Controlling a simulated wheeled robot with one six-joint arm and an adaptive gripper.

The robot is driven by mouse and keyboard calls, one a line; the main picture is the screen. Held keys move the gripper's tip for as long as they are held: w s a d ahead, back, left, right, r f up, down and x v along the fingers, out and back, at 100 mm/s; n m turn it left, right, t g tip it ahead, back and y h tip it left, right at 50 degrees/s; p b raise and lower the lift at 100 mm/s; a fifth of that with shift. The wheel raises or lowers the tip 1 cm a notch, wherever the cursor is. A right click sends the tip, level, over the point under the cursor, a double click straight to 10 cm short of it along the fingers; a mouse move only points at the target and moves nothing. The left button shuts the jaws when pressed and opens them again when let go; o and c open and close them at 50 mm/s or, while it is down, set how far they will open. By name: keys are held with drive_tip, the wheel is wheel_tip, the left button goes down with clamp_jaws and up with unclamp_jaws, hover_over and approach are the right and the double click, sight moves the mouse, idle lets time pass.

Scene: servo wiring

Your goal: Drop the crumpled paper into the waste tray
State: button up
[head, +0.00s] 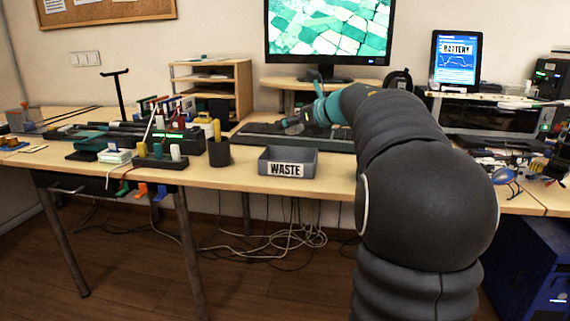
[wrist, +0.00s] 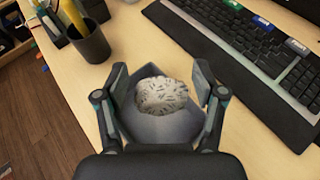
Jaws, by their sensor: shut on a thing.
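A crumpled ball of whitish paper with dark marks (wrist: 162,95) sits between the two fingers of my gripper (wrist: 161,76) in the wrist view. My gripper is shut on it, though small gaps seem to show beside the fingertips. A grey surface surrounds the ball below and behind; it looks like the waste tray, partly hidden. In the head view the grey waste tray (head: 288,163) with its WASTE label stands near the table's front edge. My gripper (head: 300,122) shows small above and behind it. The paper cannot be made out clearly there.
A dark pen cup (head: 218,152) stands left of the tray and also shows in the wrist view (wrist: 90,42). A black keyboard (wrist: 250,50) lies behind the tray. A monitor (head: 329,32) stands at the back. Bare wood lies around the tray.

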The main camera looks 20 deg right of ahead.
drive_tip(key=shift+d+f+b, duration=0.1)
drive_tip(key=shift+f+b, duration=2.8)
drive_tip(key=shift+f, duration=0.1)
drive_tip(key=o, duration=0.8)
drive_tip(key=v, duration=1.2)
drive_tip(key=shift+r, duration=0.1)
